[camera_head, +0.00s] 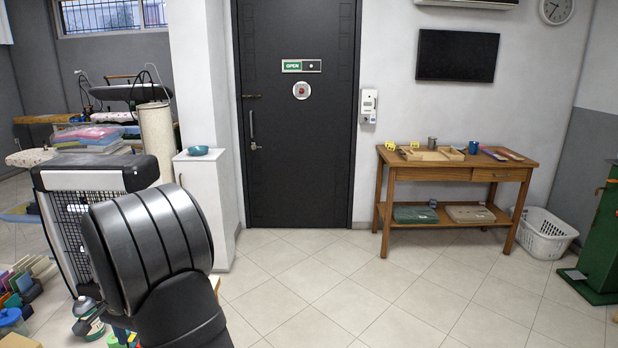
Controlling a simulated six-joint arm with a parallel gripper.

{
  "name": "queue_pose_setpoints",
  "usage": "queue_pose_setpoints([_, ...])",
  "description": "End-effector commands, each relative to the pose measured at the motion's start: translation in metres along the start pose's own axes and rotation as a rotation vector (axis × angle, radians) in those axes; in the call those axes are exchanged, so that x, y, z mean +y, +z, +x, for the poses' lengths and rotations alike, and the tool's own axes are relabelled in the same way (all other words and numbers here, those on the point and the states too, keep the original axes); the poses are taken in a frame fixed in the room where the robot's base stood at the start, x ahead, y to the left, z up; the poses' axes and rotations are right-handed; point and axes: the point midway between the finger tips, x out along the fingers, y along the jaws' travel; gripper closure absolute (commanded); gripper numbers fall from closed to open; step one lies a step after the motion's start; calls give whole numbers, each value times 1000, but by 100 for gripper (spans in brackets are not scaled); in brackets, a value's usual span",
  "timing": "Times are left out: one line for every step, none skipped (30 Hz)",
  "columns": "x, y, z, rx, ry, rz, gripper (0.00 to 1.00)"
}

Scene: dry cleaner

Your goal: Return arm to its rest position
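A large black and dark grey rounded arm link, mine, fills the lower left of the head camera view. It stands close to the camera and hides part of what lies behind it. My gripper is not in the picture, so I cannot see whether it holds anything.
A dark door (296,120) is shut at the back. A wooden table (500,174) with small items stands at the right, beside a white laundry basket (545,234). The tiled floor (400,295) is clear in the middle.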

Motion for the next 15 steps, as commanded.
queue_pose_setpoints([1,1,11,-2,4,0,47])
queue_pose_setpoints([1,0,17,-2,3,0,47])
queue_pose_setpoints([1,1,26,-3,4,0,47])
queue_pose_setpoints([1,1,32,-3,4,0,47])
queue_pose_setpoints([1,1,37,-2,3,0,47])
queue_pose_setpoints([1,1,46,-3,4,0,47])
queue_pose_setpoints([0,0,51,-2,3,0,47])
queue_pose_setpoints([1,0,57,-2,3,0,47])
queue_pose_setpoints([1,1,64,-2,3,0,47])
queue_pose_setpoints([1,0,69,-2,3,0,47])
queue_pose_setpoints([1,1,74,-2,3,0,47])
queue_pose_setpoints([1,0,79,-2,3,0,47])
queue_pose_setpoints([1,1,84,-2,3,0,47])
queue_pose_setpoints([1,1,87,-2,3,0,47])
queue_pose_setpoints([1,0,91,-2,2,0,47])
